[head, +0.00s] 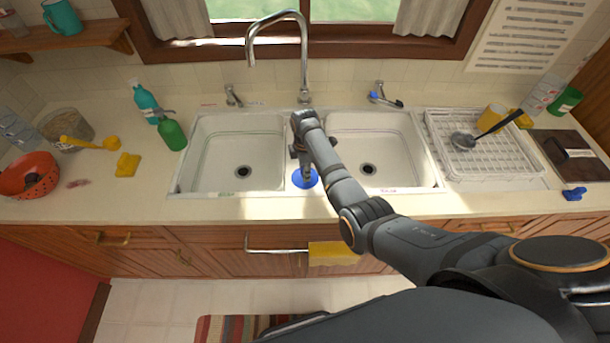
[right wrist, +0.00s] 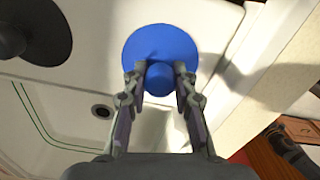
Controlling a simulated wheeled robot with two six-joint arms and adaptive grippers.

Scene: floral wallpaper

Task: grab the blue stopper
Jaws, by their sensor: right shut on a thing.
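The blue stopper (head: 305,180) is a round blue disc with a knob, on the divider between the two sink basins near its front edge. In the right wrist view the stopper (right wrist: 160,50) shows its disc, with its knob between my fingertips. My right gripper (head: 304,172) is shut on the knob of the stopper; its fingers (right wrist: 160,82) touch the knob on both sides. I cannot tell whether the disc rests on the sink or is just above it. My left gripper is not in view.
The left basin (head: 195,150) and right basin (head: 405,150) are empty, with the faucet (head: 304,55) behind. A dish rack (head: 480,175) with a ladle stands on the right. Green bottles (head: 172,134), a yellow sponge (head: 127,164) and a red colander (head: 28,172) stand on the left.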

